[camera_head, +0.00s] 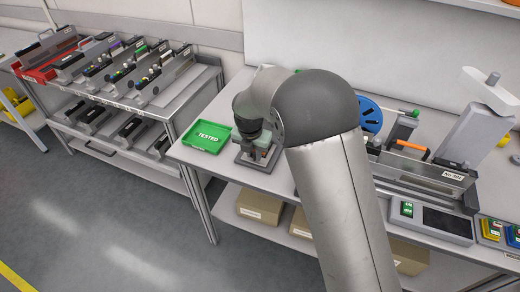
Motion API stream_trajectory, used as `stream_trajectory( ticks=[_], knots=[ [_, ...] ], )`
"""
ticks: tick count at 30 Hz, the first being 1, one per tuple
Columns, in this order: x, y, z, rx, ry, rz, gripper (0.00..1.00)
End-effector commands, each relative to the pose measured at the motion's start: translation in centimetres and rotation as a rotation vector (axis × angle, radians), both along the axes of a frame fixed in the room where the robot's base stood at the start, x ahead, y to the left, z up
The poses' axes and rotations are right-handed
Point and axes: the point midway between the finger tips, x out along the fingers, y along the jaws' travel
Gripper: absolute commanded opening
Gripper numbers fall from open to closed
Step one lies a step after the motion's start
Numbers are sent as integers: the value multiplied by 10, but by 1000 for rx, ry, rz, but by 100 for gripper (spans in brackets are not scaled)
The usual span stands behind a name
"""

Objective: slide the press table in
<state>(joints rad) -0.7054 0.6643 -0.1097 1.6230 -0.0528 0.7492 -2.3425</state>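A small bench fixture (243,159) with a grey base plate stands on the workbench, right of a green tray. It looks like the press, but my arm covers much of it, and I cannot tell how far its table is in or out. My gripper (253,138) points down right over this fixture, at the end of the dark wrist. Its fingers are too small and too hidden to tell if they are open or shut, or if they touch the fixture.
A green tray (207,137) marked TESTED lies left of the fixture. A feeder trolley (190,101) stands at left. A blue reel (369,113), a feeder (425,170) and a control box (432,221) are at right. Cardboard boxes (259,207) sit below.

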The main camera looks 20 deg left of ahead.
Motion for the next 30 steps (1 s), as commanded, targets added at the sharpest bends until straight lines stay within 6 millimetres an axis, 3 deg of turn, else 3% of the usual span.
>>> stream_trajectory(
  ticks=[14,30],
  knots=[
    [0,0,0,0,0,0,7],
    [21,-3,1,1,-1,-1,7]
  ],
)
